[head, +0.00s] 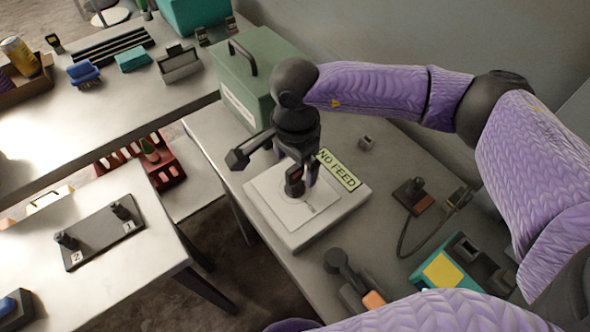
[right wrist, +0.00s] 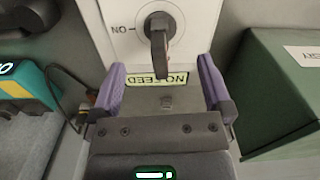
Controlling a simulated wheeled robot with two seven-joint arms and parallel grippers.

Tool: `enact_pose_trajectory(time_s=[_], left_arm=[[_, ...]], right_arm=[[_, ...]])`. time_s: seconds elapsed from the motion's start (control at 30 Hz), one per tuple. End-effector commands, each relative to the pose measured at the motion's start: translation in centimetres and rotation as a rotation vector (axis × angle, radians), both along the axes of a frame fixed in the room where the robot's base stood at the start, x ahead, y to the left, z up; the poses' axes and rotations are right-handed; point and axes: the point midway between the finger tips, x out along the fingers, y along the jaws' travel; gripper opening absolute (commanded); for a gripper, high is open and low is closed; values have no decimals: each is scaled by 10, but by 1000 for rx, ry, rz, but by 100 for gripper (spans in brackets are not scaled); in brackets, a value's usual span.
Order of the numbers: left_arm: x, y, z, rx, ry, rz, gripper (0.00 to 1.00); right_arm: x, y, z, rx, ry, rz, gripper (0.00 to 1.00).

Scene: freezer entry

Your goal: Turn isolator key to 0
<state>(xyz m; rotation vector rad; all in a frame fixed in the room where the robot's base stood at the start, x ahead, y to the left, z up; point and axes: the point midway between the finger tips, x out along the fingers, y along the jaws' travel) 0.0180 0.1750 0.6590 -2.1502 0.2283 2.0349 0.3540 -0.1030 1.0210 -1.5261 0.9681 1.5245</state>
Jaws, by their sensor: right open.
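The isolator is a pale box (head: 335,207) on the grey bench, with a white face plate (head: 270,204) and a dark key (head: 294,182). In the right wrist view the key (right wrist: 159,42) rises from a round hub, its handle pointing down the picture toward my gripper. An "ON" mark (right wrist: 123,29) prints upside down left of the hub; no 0 mark is readable. My right gripper (head: 298,170) is over the box; its open purple fingers (right wrist: 160,70) stand wide on either side of the key's line, apart from it. My left gripper is out of view.
A "NO FEED" label (head: 339,170) lies at the box's edge. A green case (head: 262,75) stands close behind my gripper. A teal and yellow device (head: 445,272), a small switch with cable (head: 412,193) and a dark tool (head: 345,275) sit around the box. Floor shows left of the bench.

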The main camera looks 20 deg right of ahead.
Motion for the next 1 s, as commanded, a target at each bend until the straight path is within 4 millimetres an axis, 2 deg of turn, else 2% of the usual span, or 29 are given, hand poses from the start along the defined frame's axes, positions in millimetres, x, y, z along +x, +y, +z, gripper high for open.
enact_pose_trajectory(time_s=[0.47,1.0], left_arm=[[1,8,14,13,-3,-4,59],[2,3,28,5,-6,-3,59]], right_arm=[[0,0,20,0,0,0,100],[0,0,42,0,-1,0,100]])
